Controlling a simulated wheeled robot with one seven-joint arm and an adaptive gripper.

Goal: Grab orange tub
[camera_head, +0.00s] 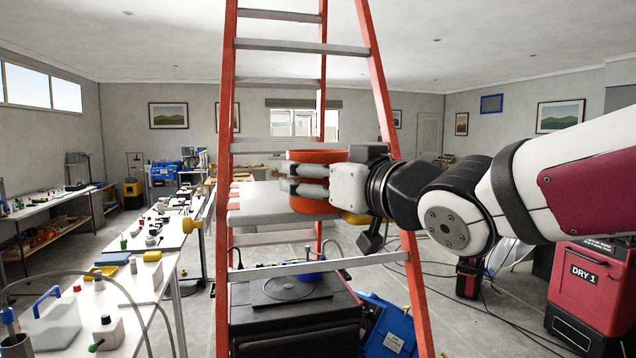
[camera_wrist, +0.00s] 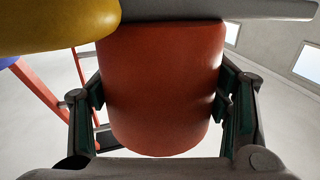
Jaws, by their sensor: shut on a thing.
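The orange tub (camera_head: 318,157) is a round orange-red vessel at the middle of the head view, in front of the ladder. My gripper (camera_head: 305,180) reaches it from the right, with its grey fingers along the tub's near side. In the wrist view the tub (camera_wrist: 160,90) fills the middle, and my gripper's fingers (camera_wrist: 163,105) lie on its left and right sides, shut on it. The tub's lower part is close above a grey ladder platform (camera_head: 262,215); I cannot tell whether it touches.
An orange stepladder (camera_head: 228,120) with grey steps stands around the tub. A black case (camera_head: 295,320) and a blue case (camera_head: 388,330) are below. A cluttered white bench (camera_head: 150,235) runs along the left. A red DRY 1 machine (camera_head: 592,290) stands at the right, with cables on the floor.

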